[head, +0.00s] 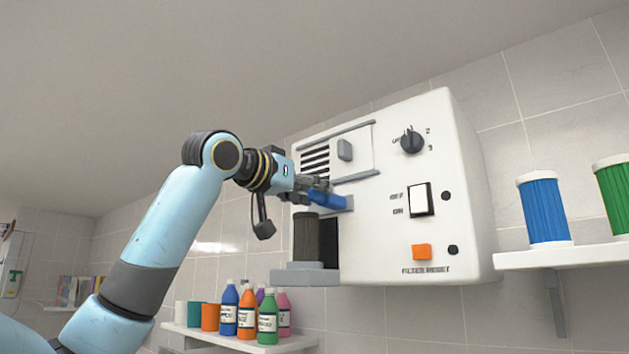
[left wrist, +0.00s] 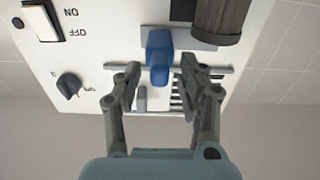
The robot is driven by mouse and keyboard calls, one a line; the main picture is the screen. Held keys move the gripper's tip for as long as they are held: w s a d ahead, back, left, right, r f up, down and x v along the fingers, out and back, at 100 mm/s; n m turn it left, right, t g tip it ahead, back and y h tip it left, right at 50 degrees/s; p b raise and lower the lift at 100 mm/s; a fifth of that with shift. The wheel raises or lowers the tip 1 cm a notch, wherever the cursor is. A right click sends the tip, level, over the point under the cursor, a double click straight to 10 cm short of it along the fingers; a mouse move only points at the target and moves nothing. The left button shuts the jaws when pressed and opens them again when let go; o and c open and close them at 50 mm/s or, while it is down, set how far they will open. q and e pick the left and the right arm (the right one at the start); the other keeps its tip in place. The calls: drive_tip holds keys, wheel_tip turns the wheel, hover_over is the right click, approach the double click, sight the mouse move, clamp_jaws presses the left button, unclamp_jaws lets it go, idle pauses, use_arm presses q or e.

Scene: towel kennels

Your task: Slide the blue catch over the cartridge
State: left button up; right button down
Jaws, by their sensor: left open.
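The blue catch (head: 328,201) is on the front of the white machine (head: 463,200), just above the dark grey cartridge (head: 306,240). The cartridge stands upright on a grey ledge (head: 305,276) in front of a dark opening. My left gripper (head: 318,184) is at the catch, its fingers partly overlapping it in the head view. In the left wrist view the catch (left wrist: 159,50) is between the two open fingertips (left wrist: 160,70); I cannot tell whether they touch it. The cartridge (left wrist: 218,18) is beside it there, apart from the fingers. My right gripper is not in view.
The machine also has a dial (head: 411,141), a rocker switch (head: 419,199), an orange button (head: 422,252) and a vent with a grey slider (head: 344,150). Coloured bottles (head: 247,312) stand on a shelf below. Blue (head: 544,212) and green (head: 614,200) cylinders stand on the right shelf.

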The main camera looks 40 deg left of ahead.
use_arm(q)
drive_tip(key=shift+w, duration=0.45)
drive_tip(key=shift+s, duration=0.1)
clamp_jaws()
